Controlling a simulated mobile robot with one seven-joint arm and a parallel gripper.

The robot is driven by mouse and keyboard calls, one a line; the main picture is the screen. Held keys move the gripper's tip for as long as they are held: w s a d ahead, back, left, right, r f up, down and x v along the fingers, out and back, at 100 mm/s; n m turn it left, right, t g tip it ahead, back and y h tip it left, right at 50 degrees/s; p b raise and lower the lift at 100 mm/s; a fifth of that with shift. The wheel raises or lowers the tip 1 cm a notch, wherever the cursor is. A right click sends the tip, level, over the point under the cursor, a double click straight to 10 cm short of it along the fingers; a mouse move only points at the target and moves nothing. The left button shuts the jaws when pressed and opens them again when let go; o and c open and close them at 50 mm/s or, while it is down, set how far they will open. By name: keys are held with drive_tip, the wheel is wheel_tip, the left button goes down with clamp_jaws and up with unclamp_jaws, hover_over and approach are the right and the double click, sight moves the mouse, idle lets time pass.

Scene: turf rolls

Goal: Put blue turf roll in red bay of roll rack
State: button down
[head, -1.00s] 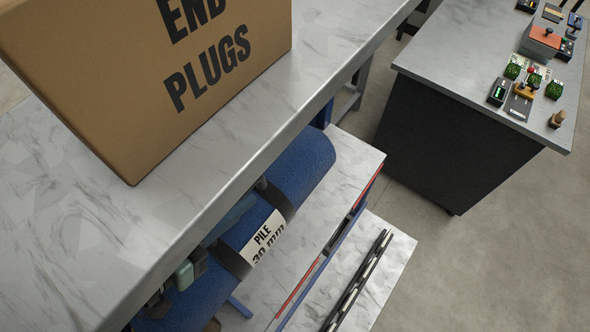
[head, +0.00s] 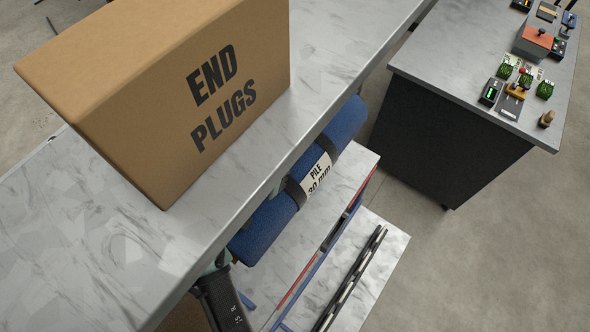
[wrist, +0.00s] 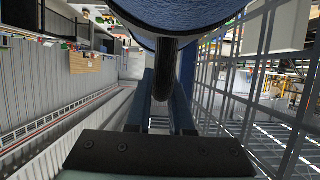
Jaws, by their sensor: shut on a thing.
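The blue turf roll (head: 262,229) hangs at a slant beside the front edge of the marbled top in the head view. In the head view the gripper is mostly hidden. A red strip (head: 300,278) runs along the edge of a lower marbled shelf of the rack (head: 285,265), below and right of the roll.
A large cardboard box (head: 150,90) marked "END PLUGS" stands on the marbled top (head: 90,225). A dark bench (head: 450,135) with small devices stands at the right. A lower shelf (head: 385,260) juts out with a dark rail (head: 350,280). Floor at the right is clear.

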sight(258, 210)
drive_tip(key=shift+a+f+p, duration=0.1)
drive_tip(key=shift+f+p, duration=0.75)
drive_tip(key=shift+f, duration=5.1)
drive_tip(key=c, duration=0.8)
unclamp_jaws()
drive_tip(key=shift+s, duration=0.1)
drive_tip(key=shift+r, duration=0.2)
drive_tip(key=b+v, duration=0.4)
drive_tip(key=v, duration=0.7)
drive_tip(key=shift+s+f, duration=0.1)
drive_tip(key=shift+f, duration=0.05)
drive_tip(key=shift+s+a+r+b, duration=0.2)
drive_tip(key=shift+s+r+b, duration=0.05)
drive_tip(key=shift+s+b, duration=0.1)
